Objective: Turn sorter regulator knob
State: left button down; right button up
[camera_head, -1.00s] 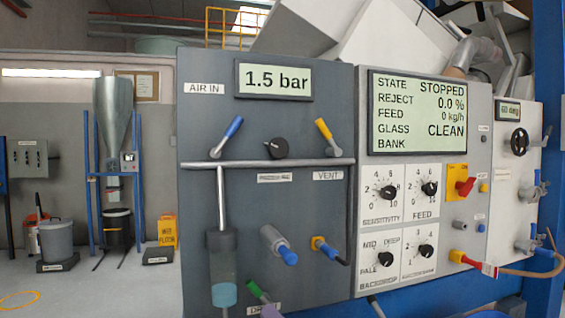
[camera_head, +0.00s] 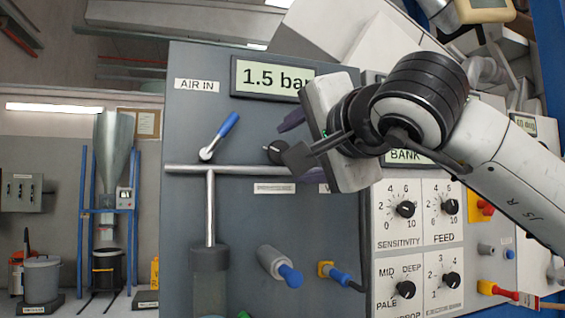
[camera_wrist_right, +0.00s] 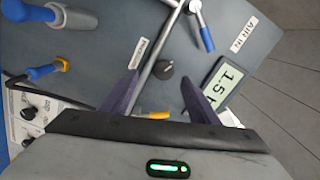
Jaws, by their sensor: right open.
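The regulator knob (camera_head: 275,150) is a small black knob on the dark grey panel (camera_head: 205,130), below the gauge display (camera_head: 272,77) that reads 1.5 bar. It also shows in the right wrist view (camera_wrist_right: 164,69), between the tips of the two purple fingers. My right gripper (camera_head: 288,140) is open and reaches in from the right in the head view, its fingers pointing at the knob. In the right wrist view the gripper (camera_wrist_right: 160,78) has a clear gap on both sides of the knob. I cannot tell how far the fingertips stand from the panel. My left gripper is not in view.
A blue-handled valve (camera_head: 220,136) is left of the knob and a grey pipe (camera_head: 215,170) runs below it. The yellow vent handle (camera_wrist_right: 158,115) shows between the fingers in the wrist view. My right arm hides much of the sorter display (camera_head: 405,156).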

aim_at(281, 152)
jog(key=shift+t, duration=0.3)
jog(key=p+x, duration=0.1)
jog(key=x, duration=0.5)
jog(key=r+p+x, duration=0.1)
jog(key=x, duration=0.1)
jog(key=shift+w+d+r+p, duration=0.1)
jog(key=shift+w+d+p, duration=0.2)
jog(key=shift+w, duration=0.2)
jog(key=shift+w+a, duration=0.2)
jog(key=shift+w, duration=0.3)
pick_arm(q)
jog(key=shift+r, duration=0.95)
pick_arm(e)
jog(key=c, duration=1)
